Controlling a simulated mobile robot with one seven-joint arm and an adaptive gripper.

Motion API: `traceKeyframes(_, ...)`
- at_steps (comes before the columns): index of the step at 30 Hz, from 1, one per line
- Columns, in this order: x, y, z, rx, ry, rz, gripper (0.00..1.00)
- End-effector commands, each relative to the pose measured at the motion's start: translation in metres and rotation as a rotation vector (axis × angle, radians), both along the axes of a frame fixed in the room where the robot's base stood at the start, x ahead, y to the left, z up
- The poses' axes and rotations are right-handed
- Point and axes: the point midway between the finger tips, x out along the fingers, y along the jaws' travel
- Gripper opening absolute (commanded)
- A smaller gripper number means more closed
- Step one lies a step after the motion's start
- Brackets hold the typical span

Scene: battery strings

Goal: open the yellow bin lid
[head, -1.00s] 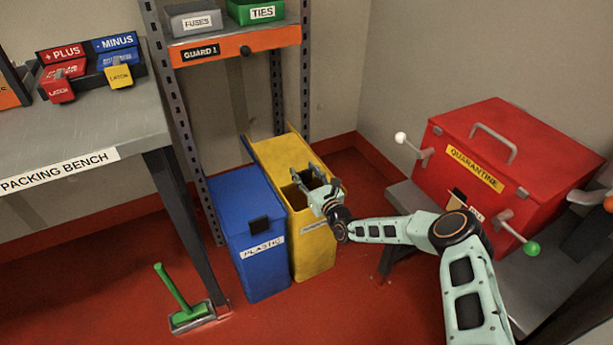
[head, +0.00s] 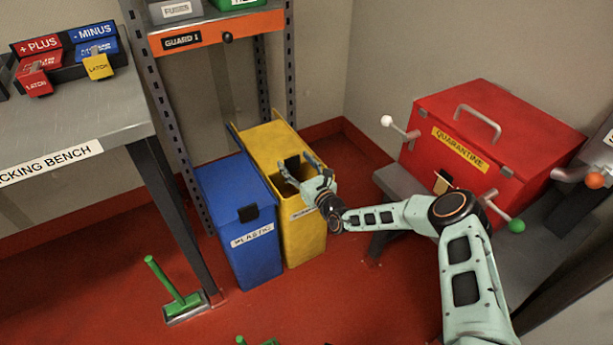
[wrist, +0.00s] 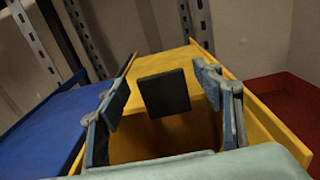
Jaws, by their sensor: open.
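The yellow bin (head: 304,240) stands on the red floor, right of the blue bin. Its yellow lid (head: 262,142) carries a black tab (head: 292,163). A dark gap in front of the tab looks like the bin's opening, with the lid set back from the front. In the wrist view the tab (wrist: 165,93) faces me on the lid's front edge, with shadowed brown below it. My gripper (head: 295,164) is open above the bin's front. In the wrist view its fingers (wrist: 166,96) stand on either side of the tab, with gaps between.
The blue bin (head: 240,195) stands close on the left. A rack post (head: 165,110) and orange shelf (head: 215,38) rise behind. The red quarantine box (head: 485,140), with projecting handles, is at right. A green-handled tool (head: 170,285) stands on the floor.

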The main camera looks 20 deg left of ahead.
Motion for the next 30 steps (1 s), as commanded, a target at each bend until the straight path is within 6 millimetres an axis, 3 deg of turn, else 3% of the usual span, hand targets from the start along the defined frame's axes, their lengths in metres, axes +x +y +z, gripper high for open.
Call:
traceKeyframes(15, -0.054, -0.064, 0.000, 0.000, 0.001, -0.001, 0.61)
traceKeyframes(30, -0.063, -0.074, 0.000, 0.000, 0.000, 0.000, 0.61)
